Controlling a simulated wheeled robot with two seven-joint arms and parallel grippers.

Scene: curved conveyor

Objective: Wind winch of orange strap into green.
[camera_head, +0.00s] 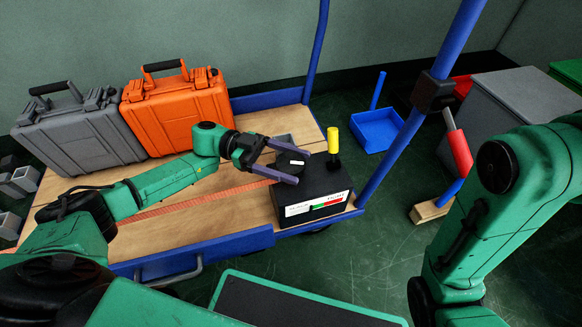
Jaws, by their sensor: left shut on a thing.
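The winch is a black box (320,203) at the right end of a wooden cart deck. Its front has a white label with a red and green gauge band (327,202); I cannot make out a pointer. On its top are a dark round hub (291,161) and an upright yellow knob (333,140). The orange strap (190,201) runs flat along the deck to the winch from the left.
A grey case (80,135) and an orange case (178,113) stand at the back of the deck. A blue post (404,142) rises right of the winch. A blue tray (377,130) and a grey bin (515,105) stand beyond. The floor right of the cart is partly clear.

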